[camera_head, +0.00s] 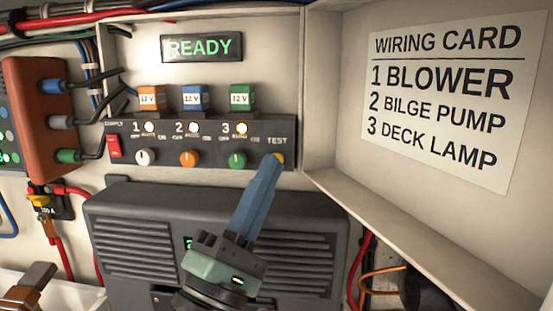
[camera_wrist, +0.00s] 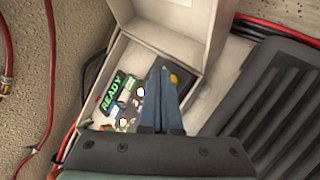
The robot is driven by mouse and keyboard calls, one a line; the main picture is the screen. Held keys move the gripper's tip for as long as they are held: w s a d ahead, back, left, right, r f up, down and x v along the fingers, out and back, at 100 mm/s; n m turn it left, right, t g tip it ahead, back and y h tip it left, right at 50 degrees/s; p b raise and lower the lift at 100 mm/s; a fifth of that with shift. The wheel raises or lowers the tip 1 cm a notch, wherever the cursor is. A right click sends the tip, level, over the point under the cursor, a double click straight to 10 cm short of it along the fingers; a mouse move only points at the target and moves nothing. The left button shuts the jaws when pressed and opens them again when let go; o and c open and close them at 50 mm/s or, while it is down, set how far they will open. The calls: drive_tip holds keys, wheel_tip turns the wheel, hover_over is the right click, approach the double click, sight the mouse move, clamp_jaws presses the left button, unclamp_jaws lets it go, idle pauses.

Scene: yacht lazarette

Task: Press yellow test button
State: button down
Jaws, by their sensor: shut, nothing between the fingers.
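The yellow test button (camera_head: 280,157) sits at the right end of the dark switch panel (camera_head: 200,148), below the word TEST. My gripper (camera_head: 269,164) is shut and empty, its blue fingers pointing up at the button. In the head view the fingertips overlap the button's lower left edge; I cannot tell whether they touch it. In the wrist view the yellow button (camera_wrist: 174,78) shows just right of the fingertips (camera_wrist: 160,70). The display (camera_head: 202,47) reads READY.
Orange, blue and green 12 V blocks (camera_head: 194,98) stand above the panel, with lit lamps and knobs below. A red supply switch (camera_head: 114,146) is at left. A wiring card (camera_head: 447,100) is on the right wall. A dark louvred unit (camera_head: 140,240) lies below.

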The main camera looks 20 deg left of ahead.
drive_tip(key=shift+w, duration=0.1)
idle(0.6)
drive_tip(key=shift+w+a, duration=0.1)
drive_tip(key=shift+w, duration=0.25)
drive_tip(key=shift+w+a+b, duration=0.1)
drive_tip(key=shift+w+b, duration=0.2)
drive_tip(key=shift+b, duration=0.15)
idle(0.4)
drive_tip(key=shift+s, duration=0.1)
drive_tip(key=shift+s+d, duration=0.2)
drive_tip(key=shift+s, duration=0.45)
drive_tip(key=shift+s, duration=0.1)
drive_tip(key=s, duration=0.2)
drive_tip(key=s+d, duration=0.1)
drive_tip(key=s, duration=0.1)
drive_tip(key=shift+s+d+p, duration=0.2)
drive_tip(key=shift+s+p, duration=0.1)
drive_tip(key=shift+p, duration=0.1)
idle(0.8)
